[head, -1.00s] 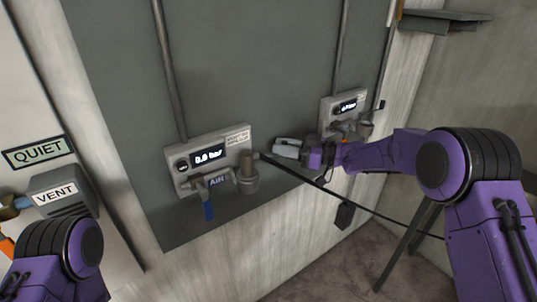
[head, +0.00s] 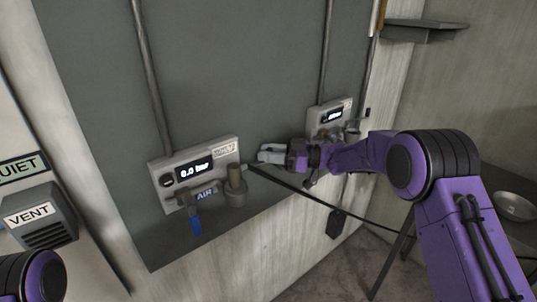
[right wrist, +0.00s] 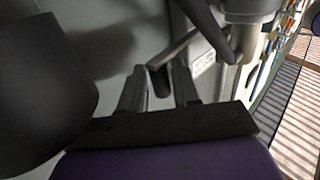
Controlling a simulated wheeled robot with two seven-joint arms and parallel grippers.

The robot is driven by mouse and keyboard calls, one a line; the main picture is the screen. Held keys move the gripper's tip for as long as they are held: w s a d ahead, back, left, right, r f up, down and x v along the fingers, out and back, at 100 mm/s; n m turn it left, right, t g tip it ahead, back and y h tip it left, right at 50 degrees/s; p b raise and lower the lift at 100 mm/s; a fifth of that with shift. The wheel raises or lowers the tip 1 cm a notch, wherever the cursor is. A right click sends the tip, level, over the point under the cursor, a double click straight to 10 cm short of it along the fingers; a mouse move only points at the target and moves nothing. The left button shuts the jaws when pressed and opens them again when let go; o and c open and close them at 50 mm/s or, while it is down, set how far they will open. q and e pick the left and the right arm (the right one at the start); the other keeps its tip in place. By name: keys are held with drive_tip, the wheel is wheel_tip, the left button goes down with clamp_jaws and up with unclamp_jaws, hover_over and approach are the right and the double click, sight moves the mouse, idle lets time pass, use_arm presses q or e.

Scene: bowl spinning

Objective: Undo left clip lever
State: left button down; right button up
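The left gauge panel (head: 195,172) reads 0.0 bar. Below it are a blue-handled AIR valve (head: 195,226) and a grey-brown cylindrical coupling (head: 236,188). A black hose (head: 300,190) runs right from near the coupling. My right gripper (head: 258,160) is just right of the coupling, pointing left. In the right wrist view, its two fingers (right wrist: 158,82) stand apart. A thin metal lever (right wrist: 178,46) slopes down to their tips; I cannot tell whether they touch it. A cylindrical fitting (right wrist: 250,14) is beyond. My left gripper is out of view.
A second gauge panel (head: 329,117) is behind my right forearm, its fittings partly hidden. A VENT box (head: 38,220) is at the far left. A black box (head: 337,223) hangs on the wall below the hose. A metal bowl (head: 514,206) stands at the right.

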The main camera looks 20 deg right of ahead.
drive_tip(key=shift+o, duration=0.2)
drive_tip(key=shift+w, duration=0.1)
drive_tip(key=shift+d+f, duration=0.1)
drive_tip(key=b+v, duration=0.3)
drive_tip(key=v, duration=0.7)
drive_tip(key=shift+d, duration=0.1)
